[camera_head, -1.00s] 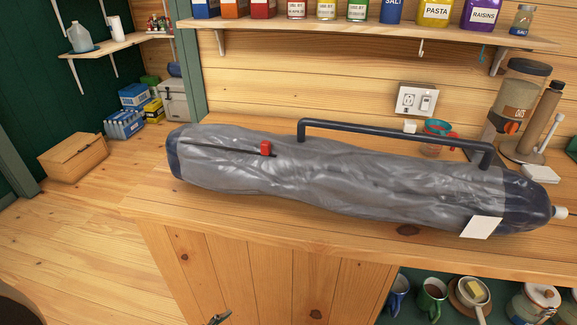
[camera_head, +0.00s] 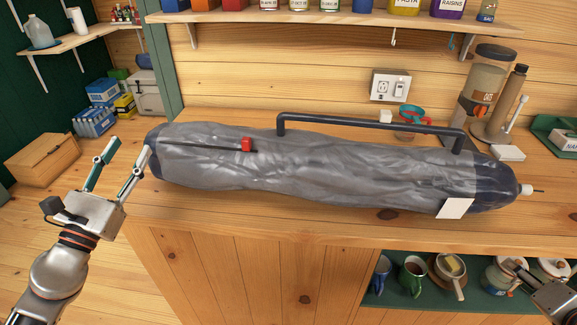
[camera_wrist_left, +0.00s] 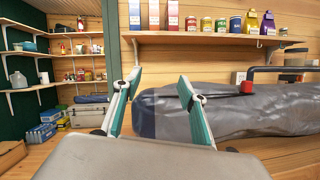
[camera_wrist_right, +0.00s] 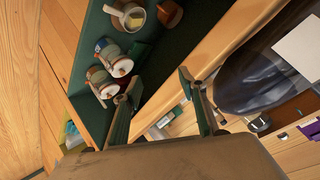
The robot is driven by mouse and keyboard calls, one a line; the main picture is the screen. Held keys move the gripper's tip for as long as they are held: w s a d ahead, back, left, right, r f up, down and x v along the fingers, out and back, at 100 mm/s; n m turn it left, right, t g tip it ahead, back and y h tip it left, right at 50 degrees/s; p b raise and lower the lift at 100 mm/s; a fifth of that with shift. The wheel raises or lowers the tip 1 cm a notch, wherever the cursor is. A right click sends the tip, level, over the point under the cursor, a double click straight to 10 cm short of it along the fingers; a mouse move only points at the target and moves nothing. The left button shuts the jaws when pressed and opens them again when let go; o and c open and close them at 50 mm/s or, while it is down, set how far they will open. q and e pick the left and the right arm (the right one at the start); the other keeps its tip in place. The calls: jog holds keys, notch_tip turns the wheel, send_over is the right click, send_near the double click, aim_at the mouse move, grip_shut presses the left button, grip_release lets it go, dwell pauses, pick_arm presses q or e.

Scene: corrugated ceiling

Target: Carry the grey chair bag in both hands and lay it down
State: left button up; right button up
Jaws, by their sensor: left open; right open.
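The grey chair bag (camera_head: 330,168) lies lengthwise on the wooden counter, with dark blue ends, a dark carry handle (camera_head: 370,124) along its top and a red zip pull (camera_head: 247,144). My left gripper (camera_head: 118,162) is open and empty, just left of the bag's left end. The left wrist view shows that end (camera_wrist_left: 165,113) beyond the open fingers (camera_wrist_left: 153,98). My right gripper (camera_wrist_right: 205,100) is open and empty, low in front of the counter on the right. The right wrist view shows the bag's dark right end (camera_wrist_right: 258,75) past its fingers. In the head view its fingertips are only partly seen.
The counter (camera_head: 225,215) has bare wood in front of the bag. Mugs and jars fill the shelf (camera_head: 385,299) below. A cardboard box (camera_head: 42,160) sits at left.

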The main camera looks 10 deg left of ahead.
jog(key=d+r+m, duration=0.1)
jog(key=w+d+r+m+t, duration=0.1)
jog(key=r, duration=0.1)
jog(key=w+d+r+m, duration=0.1)
jog(key=shift+w+r+m+y, duration=0.2)
jog(key=shift+m+y, duration=0.1)
pick_arm(q)
jog(key=w+a+f+m+g+y, duration=0.1)
jog(key=w+a+f+m+g, duration=0.2)
jog(key=m, duration=1.1)
jog(key=a+f+g, duration=0.3)
jog(key=a+f, duration=0.3)
jog(key=a, duration=0.1)
jog(key=shift+m+g, duration=0.4)
pick_arm(e)
jog(key=w+d+r+m+t, duration=0.2)
jog(key=d+r+m+t, duration=0.1)
jog(key=r, duration=0.5)
jog(key=d+m, duration=0.1)
jog(key=m, duration=0.1)
jog(key=shift+d+m, duration=0.2)
jog(key=shift+m, duration=0.2)
pick_arm(q)
jog(key=shift+a, duration=0.1)
pick_arm(e)
jog(key=shift+w, duration=0.2)
